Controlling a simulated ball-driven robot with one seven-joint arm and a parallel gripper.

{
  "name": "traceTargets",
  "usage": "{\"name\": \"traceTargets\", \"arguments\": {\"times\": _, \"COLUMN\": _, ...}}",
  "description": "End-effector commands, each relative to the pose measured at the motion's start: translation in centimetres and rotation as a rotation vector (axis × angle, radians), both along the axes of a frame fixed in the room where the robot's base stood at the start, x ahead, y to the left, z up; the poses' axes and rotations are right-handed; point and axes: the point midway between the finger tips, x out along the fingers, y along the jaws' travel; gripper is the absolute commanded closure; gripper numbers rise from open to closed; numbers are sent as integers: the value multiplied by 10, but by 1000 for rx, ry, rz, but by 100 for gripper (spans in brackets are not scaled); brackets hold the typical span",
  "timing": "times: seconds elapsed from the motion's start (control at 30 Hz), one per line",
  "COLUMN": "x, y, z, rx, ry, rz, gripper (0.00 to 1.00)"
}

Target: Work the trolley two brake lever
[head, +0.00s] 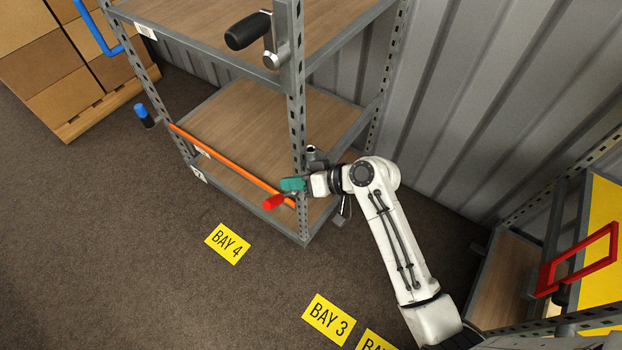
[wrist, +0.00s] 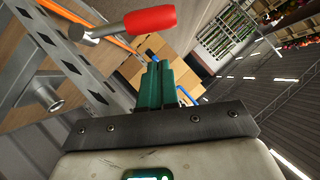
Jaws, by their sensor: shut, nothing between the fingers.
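A grey metal shelf trolley with wooden shelves (head: 235,125) stands in the middle of the head view. A lever with a red grip (head: 274,202) sits low at its near corner post. In the wrist view the red grip (wrist: 150,19) is on a short metal rod running left to the perforated post (wrist: 80,65). My gripper (head: 292,184) has green fingers, shut and empty, close beside the red grip. In the wrist view the fingers (wrist: 155,82) point up just below the grip; I cannot tell whether they touch it. The trolley's small labels are unreadable, so its number is unclear.
An orange bar (head: 230,163) runs along the lower shelf edge to a blue-tipped lever (head: 144,115). A black handle (head: 247,31) juts from the upper post. Boxes (head: 60,70) stand left; a red-handled yellow unit (head: 590,255) stands right. Floor near the BAY 4 sign (head: 228,244) is clear.

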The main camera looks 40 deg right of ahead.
Motion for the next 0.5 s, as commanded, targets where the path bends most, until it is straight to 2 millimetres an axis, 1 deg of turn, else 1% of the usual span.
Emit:
{"name": "traceTargets", "arguments": {"times": 0.03, "x": -3, "y": 5, "z": -10, "rx": 0, "ry": 8, "rz": 2, "gripper": 100}}
{"name": "traceTargets", "arguments": {"times": 0.2, "x": -2, "y": 16, "z": -23, "rx": 1, "ry": 6, "rz": 2, "gripper": 100}}
{"name": "traceTargets", "arguments": {"times": 0.5, "x": -2, "y": 19, "z": -28, "rx": -1, "ry": 4, "rz": -1, "gripper": 100}}
